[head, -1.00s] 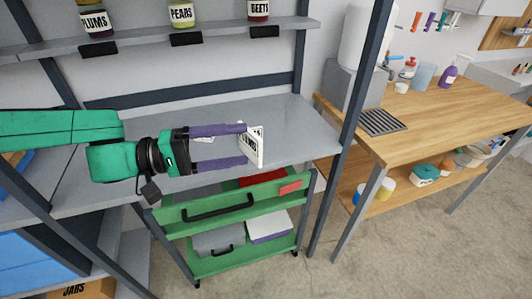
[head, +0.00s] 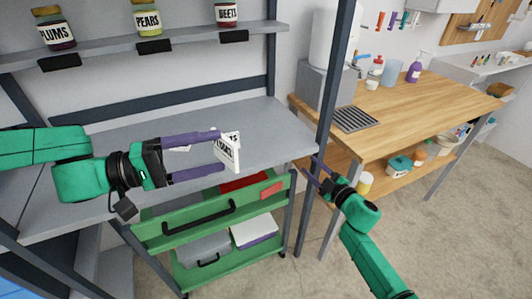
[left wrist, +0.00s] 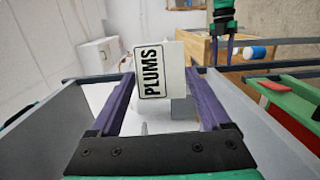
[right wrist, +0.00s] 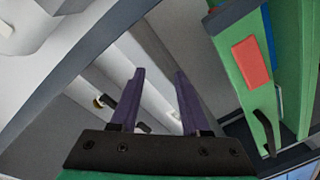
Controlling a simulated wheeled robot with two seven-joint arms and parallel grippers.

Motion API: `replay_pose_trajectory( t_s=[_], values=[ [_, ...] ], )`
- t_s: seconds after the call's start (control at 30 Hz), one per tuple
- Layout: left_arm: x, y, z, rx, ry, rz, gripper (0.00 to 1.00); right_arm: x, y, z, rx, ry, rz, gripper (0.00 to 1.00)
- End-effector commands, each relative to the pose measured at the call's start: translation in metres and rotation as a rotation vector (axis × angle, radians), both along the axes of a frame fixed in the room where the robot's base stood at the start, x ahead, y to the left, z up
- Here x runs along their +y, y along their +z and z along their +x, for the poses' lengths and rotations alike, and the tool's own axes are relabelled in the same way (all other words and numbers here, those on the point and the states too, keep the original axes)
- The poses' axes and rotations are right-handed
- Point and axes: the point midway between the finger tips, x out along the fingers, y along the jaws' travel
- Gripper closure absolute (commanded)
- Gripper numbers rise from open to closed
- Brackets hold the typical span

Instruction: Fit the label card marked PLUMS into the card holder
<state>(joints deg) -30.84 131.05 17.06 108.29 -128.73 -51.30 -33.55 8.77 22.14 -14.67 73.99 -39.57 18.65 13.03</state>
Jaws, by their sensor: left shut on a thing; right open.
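The white label card (head: 228,155) marked PLUMS is held upright between the fingertips of my left gripper (head: 217,152), above the grey worktop. In the left wrist view the card (left wrist: 152,78) shows its black-framed word turned sideways. Black card holders sit on the edge of the upper shelf: one under the PLUMS jar (head: 60,63), one under the PEARS jar (head: 155,46) and one under the BEETS jar (head: 234,36). The held card is below and apart from them. My right gripper (head: 310,167) is open and empty, low beside the rack post.
Other white cards seem to lie on the worktop (head: 265,125), partly hidden behind my left gripper. A green drawer cart (head: 160,235) stands beneath it. A dark rack post (head: 328,110) stands between the worktop and a wooden table (head: 400,125) at the right.

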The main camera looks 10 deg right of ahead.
Motion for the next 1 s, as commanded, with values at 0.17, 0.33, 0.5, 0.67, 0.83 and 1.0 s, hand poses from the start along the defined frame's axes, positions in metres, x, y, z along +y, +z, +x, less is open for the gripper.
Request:
replay_pose_trajectory(
  t_s=[0.17, 0.33, 0.5, 0.67, 0.83, 1.0],
  values=[
    [0.000, 0.000, 0.000, 0.000, 0.000, 0.000, 0.72, 0.050, 0.124, -0.004, -0.283, 0.202, -0.143, 0.54],
    [0.000, 0.000, 0.000, 0.000, 0.000, 0.000, 0.72, 0.107, 0.227, -0.048, -0.558, 0.421, -0.360, 0.54],
    [0.000, 0.000, 0.000, 0.000, 0.000, 0.000, 0.72, 0.169, 0.296, -0.133, -0.843, 0.662, -0.745, 0.54],
    [0.000, 0.000, 0.000, 0.000, 0.000, 0.000, 0.72, 0.197, 0.296, -0.222, -1.045, 0.797, -1.429, 0.54],
    [0.000, 0.000, 0.000, 0.000, 0.000, 0.000, 0.72, 0.178, 0.283, -0.243, -1.042, 0.694, -1.917, 0.54],
    [0.000, 0.000, 0.000, 0.000, 0.000, 0.000, 0.72, 0.176, 0.280, -0.239, -1.026, 0.649, -2.009, 0.54]
  ],
)
